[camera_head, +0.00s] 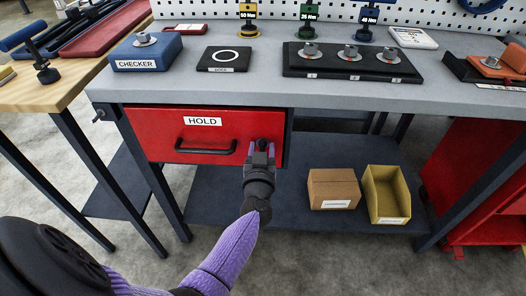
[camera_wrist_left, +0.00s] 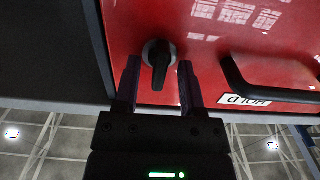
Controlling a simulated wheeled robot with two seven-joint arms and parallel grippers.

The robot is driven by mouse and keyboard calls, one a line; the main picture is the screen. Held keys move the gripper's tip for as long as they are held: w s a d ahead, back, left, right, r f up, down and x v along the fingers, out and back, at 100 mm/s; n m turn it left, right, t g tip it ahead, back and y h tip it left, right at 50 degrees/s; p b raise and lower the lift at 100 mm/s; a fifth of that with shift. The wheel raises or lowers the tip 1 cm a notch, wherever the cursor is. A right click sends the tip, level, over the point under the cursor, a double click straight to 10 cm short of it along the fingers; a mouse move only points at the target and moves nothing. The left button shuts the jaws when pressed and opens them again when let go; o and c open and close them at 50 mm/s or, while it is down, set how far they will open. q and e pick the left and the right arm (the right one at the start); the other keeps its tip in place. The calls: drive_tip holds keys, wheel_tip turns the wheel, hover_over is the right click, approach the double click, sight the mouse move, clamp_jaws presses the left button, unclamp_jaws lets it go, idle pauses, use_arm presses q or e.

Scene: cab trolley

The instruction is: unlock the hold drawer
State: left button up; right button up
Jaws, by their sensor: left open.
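The red hold drawer (camera_head: 155,147) sits under the grey bench top and looks closed. It carries a "HOLD" label (camera_head: 202,121) and a black bar handle (camera_head: 205,150). My left gripper (camera_head: 262,150) is at the drawer's right end, right of the handle. In the left wrist view the picture is upside down, and a dark round turn-knob (camera_wrist_left: 158,54) with a raised grip bar is on the red front. The open left fingers (camera_wrist_left: 158,80) stand on either side of it, with gaps visible. In the head view the gripper hides the knob. My right gripper is not in view.
On the bench (camera_head: 200,92) are a blue checker block (camera_head: 146,52), a black pad with a white ring (camera_head: 224,59) and a black tray (camera_head: 352,66) with several metal parts. A cardboard box (camera_head: 333,189) and a yellow bin (camera_head: 386,194) stand on the lower shelf.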

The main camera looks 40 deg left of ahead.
use_arm(q)
clamp_jaws()
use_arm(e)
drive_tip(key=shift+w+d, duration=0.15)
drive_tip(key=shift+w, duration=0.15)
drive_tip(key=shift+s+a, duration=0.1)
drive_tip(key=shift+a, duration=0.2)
